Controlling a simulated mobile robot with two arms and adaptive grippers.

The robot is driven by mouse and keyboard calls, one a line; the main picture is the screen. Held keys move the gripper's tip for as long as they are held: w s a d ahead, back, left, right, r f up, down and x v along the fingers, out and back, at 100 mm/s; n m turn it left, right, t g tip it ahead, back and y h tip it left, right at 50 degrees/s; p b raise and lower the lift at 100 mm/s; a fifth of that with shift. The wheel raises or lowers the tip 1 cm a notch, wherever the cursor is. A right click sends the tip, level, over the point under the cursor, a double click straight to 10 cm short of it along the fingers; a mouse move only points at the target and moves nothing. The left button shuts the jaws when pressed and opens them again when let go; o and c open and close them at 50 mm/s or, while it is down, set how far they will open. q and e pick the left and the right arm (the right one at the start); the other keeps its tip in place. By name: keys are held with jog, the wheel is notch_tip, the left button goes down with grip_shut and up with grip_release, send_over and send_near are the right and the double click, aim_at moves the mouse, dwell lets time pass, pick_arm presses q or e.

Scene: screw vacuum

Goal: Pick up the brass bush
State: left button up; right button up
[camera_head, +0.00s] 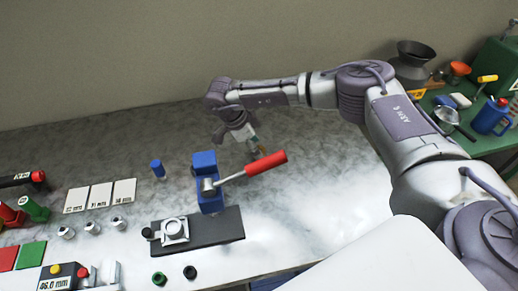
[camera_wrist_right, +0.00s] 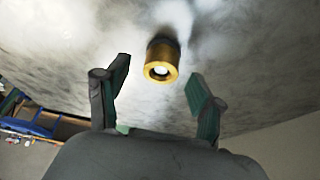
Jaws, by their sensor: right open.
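The brass bush (camera_wrist_right: 160,62) is a short, gold-coloured ring with a bright hole, seen almost end-on in the right wrist view. It is at the top centre, ahead of and between the two green-padded fingers of my right gripper (camera_wrist_right: 158,78). The fingers are spread wide, with a gap on each side of the bush. In the head view my right gripper (camera_head: 254,145) points down over the bench, behind the red handle. The bush is hard to make out there beside the fingertips. My left gripper is not in view.
A blue lever press (camera_head: 206,182) with a red handle (camera_head: 266,163) stands close to my right gripper. A dark plate with a clamp (camera_head: 174,230) lies in front. White size cards (camera_head: 100,196) and small metal parts are at left. A green table (camera_head: 490,142) is at right.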

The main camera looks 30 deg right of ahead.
jog(key=shift+x, duration=0.85)
jog(key=shift+w, duration=0.1)
grip_shut()
